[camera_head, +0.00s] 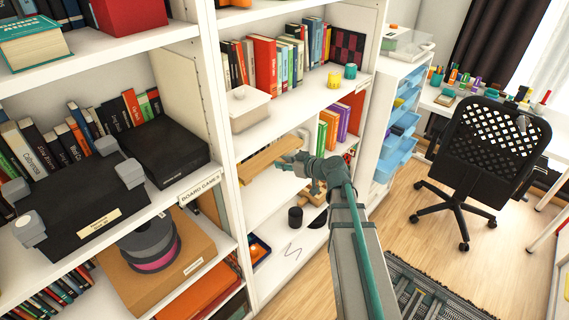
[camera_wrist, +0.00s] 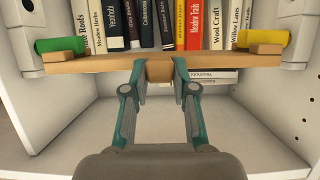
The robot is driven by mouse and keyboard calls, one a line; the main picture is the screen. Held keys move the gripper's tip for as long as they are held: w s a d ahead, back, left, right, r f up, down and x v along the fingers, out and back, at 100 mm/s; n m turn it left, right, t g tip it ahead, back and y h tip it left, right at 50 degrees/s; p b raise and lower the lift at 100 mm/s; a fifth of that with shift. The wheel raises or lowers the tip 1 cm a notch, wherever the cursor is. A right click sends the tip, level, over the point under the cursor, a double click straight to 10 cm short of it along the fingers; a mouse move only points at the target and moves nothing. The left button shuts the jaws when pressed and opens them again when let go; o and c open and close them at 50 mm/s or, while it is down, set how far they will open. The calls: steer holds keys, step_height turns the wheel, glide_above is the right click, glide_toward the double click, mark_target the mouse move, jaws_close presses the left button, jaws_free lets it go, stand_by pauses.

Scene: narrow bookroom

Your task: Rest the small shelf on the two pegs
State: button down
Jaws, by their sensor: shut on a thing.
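The small shelf is a light wooden board (camera_wrist: 100,64) with a raised block at each end and a thicker block in the middle. My gripper (camera_wrist: 160,76) is shut on that middle block. A green peg (camera_wrist: 60,45) shows at the left end and a yellow peg (camera_wrist: 262,39) at the right end, each beside a pale wall mount. The board's ends overlap the pegs in the picture; I cannot tell whether they touch.
Books (camera_wrist: 180,22) stand behind the board. A shelf above holds a cream box (camera_head: 248,108) and two small cups (camera_head: 342,76). White side walls (camera_wrist: 285,110) bound the bay. The surface under the board is largely bare.

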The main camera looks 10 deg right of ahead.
steer(key=shift+f+b, duration=0.3)
steer(key=shift+f, duration=0.05)
steer(key=shift+c, duration=1.2)
jaws_free()
steer(key=shift+s, duration=0.1)
steer(key=b+v, duration=0.2)
steer(key=v, duration=0.8)
steer(key=shift+b, duration=0.3)
steer(key=shift+r, duration=0.1)
